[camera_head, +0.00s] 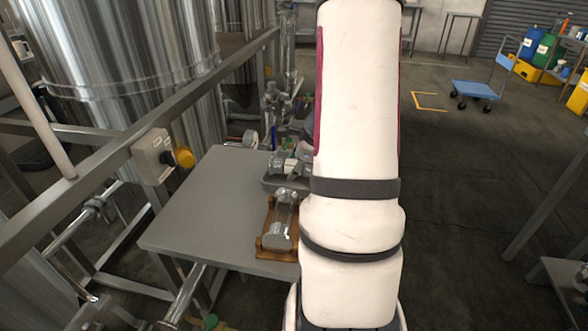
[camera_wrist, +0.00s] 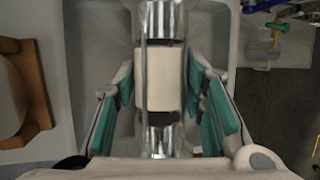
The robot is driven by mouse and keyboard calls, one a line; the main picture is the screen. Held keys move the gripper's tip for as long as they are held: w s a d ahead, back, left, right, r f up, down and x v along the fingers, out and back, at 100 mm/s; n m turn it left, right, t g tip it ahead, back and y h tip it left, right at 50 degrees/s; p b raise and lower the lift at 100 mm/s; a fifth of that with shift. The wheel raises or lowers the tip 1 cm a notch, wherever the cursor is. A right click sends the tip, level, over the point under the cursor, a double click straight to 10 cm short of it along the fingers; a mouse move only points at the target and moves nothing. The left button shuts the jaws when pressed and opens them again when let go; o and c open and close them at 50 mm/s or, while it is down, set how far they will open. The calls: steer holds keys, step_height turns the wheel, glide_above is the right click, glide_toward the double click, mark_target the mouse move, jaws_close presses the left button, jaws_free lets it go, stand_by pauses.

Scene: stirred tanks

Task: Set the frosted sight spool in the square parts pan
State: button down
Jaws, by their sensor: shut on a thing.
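The frosted sight spool (camera_wrist: 160,80) has shiny metal ends and a whitish middle. In the wrist view it lies lengthwise between the teal pads of my gripper (camera_wrist: 162,98), which is shut on it. The grey square parts pan (camera_wrist: 77,60) lies beneath, with its walls around the spool in this view. I cannot tell whether the spool touches the pan floor. In the head view the pan (camera_head: 270,184) sits at the table's right side, with whitish and metal shapes over it. My arm hides part of the pan and the gripper there.
A brown wooden cradle (camera_head: 264,243) holding a clear spool with metal ends (camera_head: 283,216) stands nearer on the grey table (camera_head: 200,215). The table's left part is bare. Blue and green items (camera_wrist: 290,20) show at right.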

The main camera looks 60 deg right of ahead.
steer(key=shift+f, duration=0.2)
steer(key=c, duration=1)
jaws_free()
